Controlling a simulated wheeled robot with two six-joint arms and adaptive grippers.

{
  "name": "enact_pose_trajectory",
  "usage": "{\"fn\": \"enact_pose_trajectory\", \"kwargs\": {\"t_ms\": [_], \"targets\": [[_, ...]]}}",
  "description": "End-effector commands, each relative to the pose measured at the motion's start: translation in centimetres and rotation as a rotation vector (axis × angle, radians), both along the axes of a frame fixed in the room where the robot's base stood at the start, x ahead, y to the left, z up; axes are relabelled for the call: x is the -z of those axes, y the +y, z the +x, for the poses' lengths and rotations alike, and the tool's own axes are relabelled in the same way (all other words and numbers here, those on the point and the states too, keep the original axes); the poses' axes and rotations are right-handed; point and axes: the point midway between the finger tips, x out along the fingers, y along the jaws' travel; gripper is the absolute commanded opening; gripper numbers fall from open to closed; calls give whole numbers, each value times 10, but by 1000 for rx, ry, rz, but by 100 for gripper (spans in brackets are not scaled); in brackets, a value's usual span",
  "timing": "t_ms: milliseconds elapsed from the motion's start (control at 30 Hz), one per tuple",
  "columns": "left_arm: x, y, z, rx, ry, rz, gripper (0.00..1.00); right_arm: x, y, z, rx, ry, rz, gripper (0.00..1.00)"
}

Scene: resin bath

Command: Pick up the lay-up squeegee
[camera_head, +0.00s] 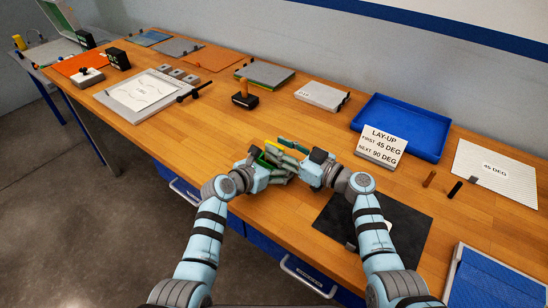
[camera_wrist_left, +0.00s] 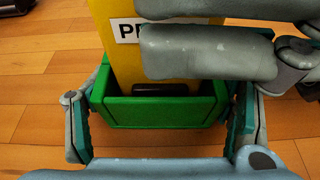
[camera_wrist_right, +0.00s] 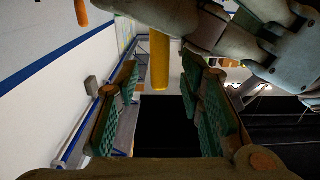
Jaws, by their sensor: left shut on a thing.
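A yellow flat-sided piece (camera_wrist_left: 123,62) with a partly hidden label beginning with "P" stands in a green open-topped holder (camera_wrist_left: 158,112). The holder also shows in the head view (camera_head: 256,152). My left gripper (camera_wrist_left: 160,130) is shut on the green holder, one finger on each side. My right gripper (camera_head: 302,165) is close on its right, with grey fingers crossing in front of the yellow piece. In the right wrist view its jaws (camera_wrist_right: 163,115) are apart. No label names the squeegee; a wooden-handled tool with a black base (camera_head: 245,98) stands farther back.
A lay-up sign (camera_head: 381,146) stands before a blue tray (camera_head: 402,125). A black sheet (camera_head: 400,236) lies beneath my right forearm. A white framed board (camera_head: 140,96) lies at left.

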Motion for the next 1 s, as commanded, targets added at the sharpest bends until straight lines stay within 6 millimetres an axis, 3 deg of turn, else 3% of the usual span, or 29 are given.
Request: {"fn": "enact_pose_trajectory", "kwargs": {"t_ms": [67, 300, 633, 767, 1000], "targets": [[1, 0, 0, 0, 2, 1, 46, 0, 0, 0, 0, 0, 0, 35], [1, 1, 0, 0, 2, 1, 46, 0, 0, 0, -1, 0, 0, 0], [1, 0, 0, 0, 2, 1, 46, -3, -1, 0, -1, -3, -1, 0], [1, 0, 0, 0, 2, 1, 46, -26, -1, 0, -1, -8, -1, 0], [1, 0, 0, 0, 2, 1, 46, -86, -1, 0, 1, -7, -1, 0]]}}
